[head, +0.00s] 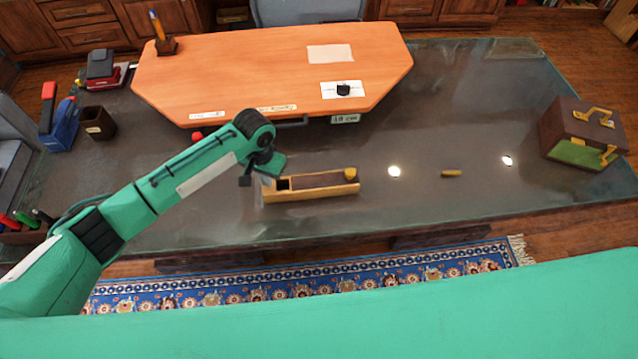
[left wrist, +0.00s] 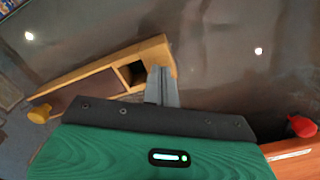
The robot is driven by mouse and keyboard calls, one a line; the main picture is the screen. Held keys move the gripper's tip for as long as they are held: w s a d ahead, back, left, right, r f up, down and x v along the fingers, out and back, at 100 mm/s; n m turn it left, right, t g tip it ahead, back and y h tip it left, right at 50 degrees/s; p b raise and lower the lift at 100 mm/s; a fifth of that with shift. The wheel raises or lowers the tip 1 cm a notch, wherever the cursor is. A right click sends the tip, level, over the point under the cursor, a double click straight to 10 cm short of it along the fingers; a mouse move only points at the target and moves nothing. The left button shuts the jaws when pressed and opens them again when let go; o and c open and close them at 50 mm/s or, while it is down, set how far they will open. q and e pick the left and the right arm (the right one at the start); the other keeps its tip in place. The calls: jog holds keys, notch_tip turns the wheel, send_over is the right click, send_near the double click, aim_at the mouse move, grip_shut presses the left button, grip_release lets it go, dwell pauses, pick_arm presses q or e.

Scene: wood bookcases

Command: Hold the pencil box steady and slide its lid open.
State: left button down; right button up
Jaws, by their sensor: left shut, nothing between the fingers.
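The pencil box (head: 310,195) is a long yellow wooden box lying on the glass-topped desk. Its dark brown lid (head: 322,180) covers most of the top, and a small dark opening shows at the left end. A yellow knob (head: 351,173) is at the right end. In the left wrist view the box (left wrist: 100,62), lid (left wrist: 90,93) and knob (left wrist: 39,113) show. My left gripper (head: 266,181) is at the box's left end. Its fingers (left wrist: 161,72) are shut and empty, beside the end wall; contact is unclear. My right gripper is not in view.
A raised orange wooden board (head: 230,70) lies behind the box. A red knob (head: 196,136) is near its front edge. A small yellow piece (head: 451,173) lies to the right, and a brown case (head: 585,132) stands at the right. The desk around the box is mostly clear.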

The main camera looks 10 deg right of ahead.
pick_arm(q)
jog(key=shift+f, duration=0.25)
dwell(0.4)
jog(key=shift+f, duration=0.4)
jog(key=shift+r, duration=0.1)
dwell(0.6)
